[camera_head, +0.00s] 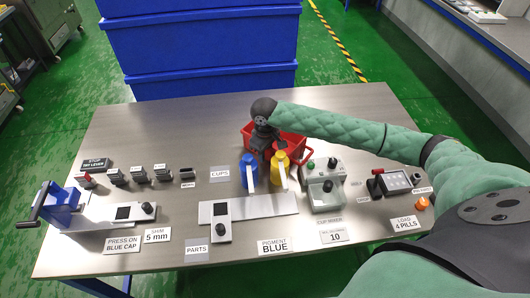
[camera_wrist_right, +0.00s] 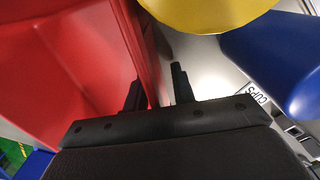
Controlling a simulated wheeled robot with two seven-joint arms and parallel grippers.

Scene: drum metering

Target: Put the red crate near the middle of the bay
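The red crate (camera_head: 292,140) stands at the back middle of the table, behind the blue and yellow containers. My right arm and gripper (camera_head: 262,146) cover part of it in the head view. In the right wrist view the crate (camera_wrist_right: 70,60) fills the left side, and the part of its inside that shows looks empty. My right gripper (camera_wrist_right: 158,90) is low at the crate's wall, one finger on each side of it. Light surface shows between the wall and the right finger, so the gripper is open. My left gripper is in neither view.
A yellow container (camera_head: 280,170) and a blue container (camera_head: 249,172) stand close in front of the crate. A cup mixer (camera_head: 322,185) is to their right. A blue press (camera_head: 62,205) stands at the far left. The back left of the table is clear.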

